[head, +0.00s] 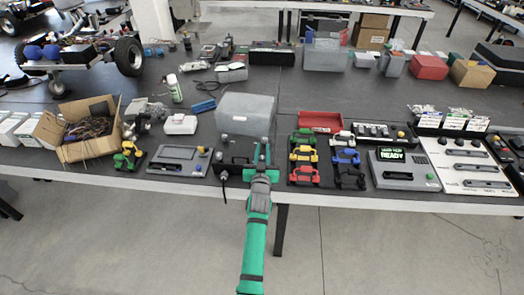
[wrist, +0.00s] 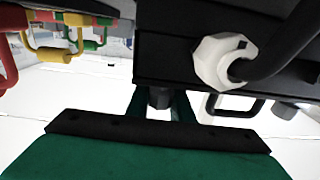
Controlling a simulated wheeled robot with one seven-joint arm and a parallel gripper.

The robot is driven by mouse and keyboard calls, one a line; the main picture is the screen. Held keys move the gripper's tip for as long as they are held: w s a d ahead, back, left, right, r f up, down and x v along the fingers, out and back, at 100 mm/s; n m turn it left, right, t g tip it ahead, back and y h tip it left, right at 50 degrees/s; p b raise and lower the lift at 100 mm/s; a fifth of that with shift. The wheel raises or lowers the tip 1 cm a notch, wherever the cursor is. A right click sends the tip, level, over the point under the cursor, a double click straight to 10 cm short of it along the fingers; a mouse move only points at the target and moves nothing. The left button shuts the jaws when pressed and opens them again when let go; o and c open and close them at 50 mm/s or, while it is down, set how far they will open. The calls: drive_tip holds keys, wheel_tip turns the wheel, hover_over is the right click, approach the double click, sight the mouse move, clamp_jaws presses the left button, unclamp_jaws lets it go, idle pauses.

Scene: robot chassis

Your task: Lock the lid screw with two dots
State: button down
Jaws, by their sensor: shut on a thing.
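My gripper (head: 262,155) is at the front edge of the table, at the right front of a black box (head: 236,150). In the wrist view its green fingers (wrist: 160,100) are shut on a small dark round piece (wrist: 159,97) under the box's dark body (wrist: 170,50). This piece may be a lid screw. A white hexagonal fitting (wrist: 222,60) with a thick black cable sits to the right of it. No dots can be made out on any screw.
Red, yellow and green handled pieces (head: 303,156) lie to the right, beside blue and black ones (head: 346,165). A grey panel (head: 180,160) is to the left. The floor in front is clear.

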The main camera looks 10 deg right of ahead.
sight(261, 160)
drive_tip(key=shift+s+d+m+g+h, duration=0.1)
drive_tip(key=shift+d+m+g+h, duration=0.1)
drive_tip(key=shift+m+g+h, duration=0.45)
drive_tip(key=shift+s+d+m+g+h, duration=0.1)
drive_tip(key=shift+d+m+g+h, duration=0.1)
drive_tip(key=shift+m+h, duration=0.7)
drive_tip(key=shift+s+d+m+g+h, duration=0.15)
drive_tip(key=shift+m+g+h, duration=0.25)
drive_tip(key=shift+h, duration=0.75)
drive_tip(key=c, duration=1.6)
unclamp_jaws()
drive_tip(key=shift+w, duration=0.1)
drive_tip(key=shift+o, duration=0.2)
drive_tip(key=shift+v, duration=5.4)
drive_tip(key=shift+r, duration=0.1)
drive_tip(key=shift+d, duration=0.1)
